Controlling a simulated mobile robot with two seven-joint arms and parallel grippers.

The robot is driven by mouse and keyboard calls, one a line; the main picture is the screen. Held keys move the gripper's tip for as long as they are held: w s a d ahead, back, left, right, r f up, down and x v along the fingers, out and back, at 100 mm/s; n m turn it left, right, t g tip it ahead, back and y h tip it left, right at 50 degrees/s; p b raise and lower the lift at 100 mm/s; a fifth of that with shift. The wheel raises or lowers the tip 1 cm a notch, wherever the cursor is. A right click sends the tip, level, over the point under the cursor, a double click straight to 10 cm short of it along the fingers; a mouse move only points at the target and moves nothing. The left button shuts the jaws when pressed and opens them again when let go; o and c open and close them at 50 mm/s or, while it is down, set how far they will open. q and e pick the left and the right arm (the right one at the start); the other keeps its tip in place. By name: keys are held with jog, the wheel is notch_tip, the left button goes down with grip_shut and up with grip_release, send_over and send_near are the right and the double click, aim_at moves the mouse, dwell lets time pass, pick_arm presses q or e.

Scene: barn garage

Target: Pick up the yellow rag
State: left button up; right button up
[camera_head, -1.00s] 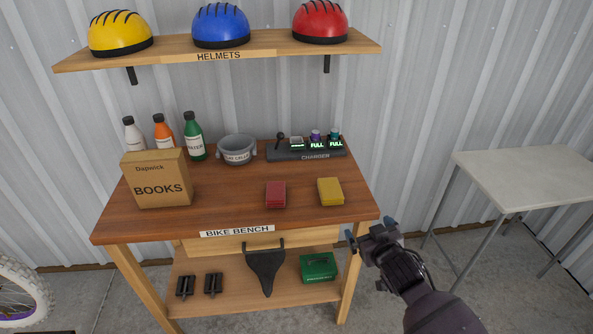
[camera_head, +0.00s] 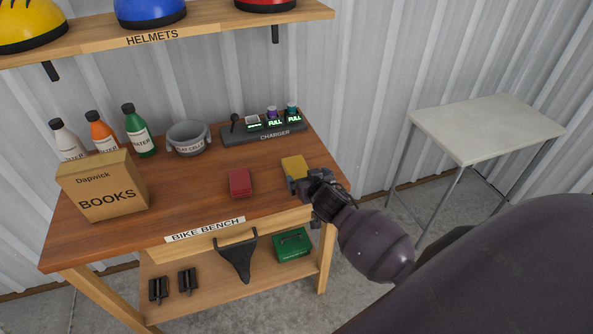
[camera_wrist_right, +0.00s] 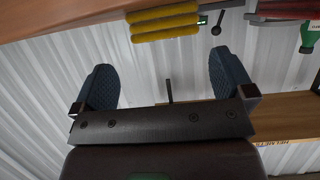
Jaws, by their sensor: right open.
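The yellow rag (camera_head: 293,166) is a folded block lying on the wooden bench top, near its right end. In the head view my right gripper (camera_head: 302,186) is at the rag's near side and hides its lower right part. In the right wrist view the yellow rag (camera_wrist_right: 164,22) shows as stacked folds at the top, ahead of the open fingers (camera_wrist_right: 162,88). The space between the fingers is empty, and the rag is apart from them. My left gripper is in neither view.
A red folded rag (camera_head: 240,182) lies left of the yellow one. Behind are a charger (camera_head: 262,130) and a grey bowl (camera_head: 187,138). A books box (camera_head: 104,186) and several bottles stand at left. A bare white table (camera_head: 487,125) stands at right.

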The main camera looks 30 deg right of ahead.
aim_at(299, 173)
jog(key=shift+a+f+x, duration=0.1)
jog(key=shift+a+x, duration=0.05)
jog(key=shift+x, duration=0.8)
jog(key=shift+a+f+x, duration=0.1)
jog(key=shift+a+x, duration=0.05)
jog(key=shift+x, duration=0.75)
jog(key=shift+a+f+x, duration=0.1)
jog(key=shift+a+x, duration=0.05)
jog(key=shift+x, duration=0.8)
jog(key=shift+r, duration=0.1)
jog(key=shift+c, duration=0.5)
jog(key=c, duration=0.8)
